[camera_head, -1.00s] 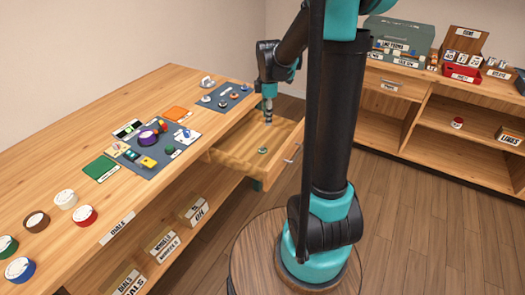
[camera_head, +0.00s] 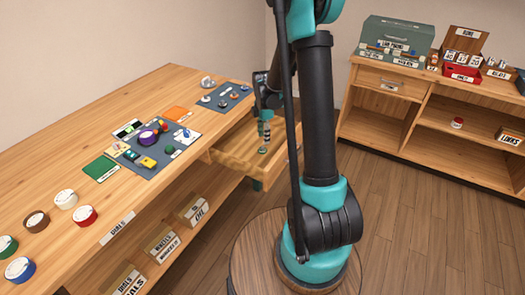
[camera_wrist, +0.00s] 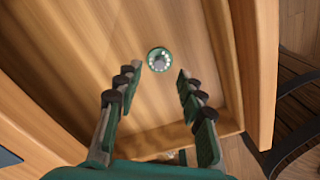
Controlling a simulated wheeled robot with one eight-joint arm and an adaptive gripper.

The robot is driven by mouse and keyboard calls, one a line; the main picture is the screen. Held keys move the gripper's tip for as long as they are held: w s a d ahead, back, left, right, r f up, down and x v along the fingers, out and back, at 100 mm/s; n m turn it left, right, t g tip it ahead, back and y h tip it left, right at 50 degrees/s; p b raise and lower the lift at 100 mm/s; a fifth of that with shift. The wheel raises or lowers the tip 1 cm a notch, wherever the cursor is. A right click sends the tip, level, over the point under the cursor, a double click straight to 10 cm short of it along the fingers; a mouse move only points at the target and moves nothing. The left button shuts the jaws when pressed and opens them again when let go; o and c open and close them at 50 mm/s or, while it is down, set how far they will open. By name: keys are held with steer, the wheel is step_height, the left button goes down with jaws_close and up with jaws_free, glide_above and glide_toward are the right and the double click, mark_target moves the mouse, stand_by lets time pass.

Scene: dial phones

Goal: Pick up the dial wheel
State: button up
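The dial wheel (camera_wrist: 159,60) is a small round green piece with a pale ring of marks and a grey centre. It lies flat on the floor of the open wooden drawer (camera_head: 233,160). It also shows in the head view (camera_head: 263,150), just below my gripper. My gripper (camera_wrist: 160,72) is open, with its two fingers apart on either side of the wheel in the wrist view. The fingers point down into the drawer and nothing is between them. I cannot tell how high the fingertips are above the wheel.
The drawer's side wall (camera_wrist: 262,70) stands close to the right of my gripper in the wrist view. The workbench (camera_head: 150,95) carries a grey mat (camera_head: 135,165) with coloured parts and several round dials. A shelf unit (camera_head: 430,90) stands at the right.

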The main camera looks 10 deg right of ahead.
mark_target(263, 147)
steer(key=shift+a+f, duration=0.2)
steer(key=shift+f, duration=2.65)
jaws_close()
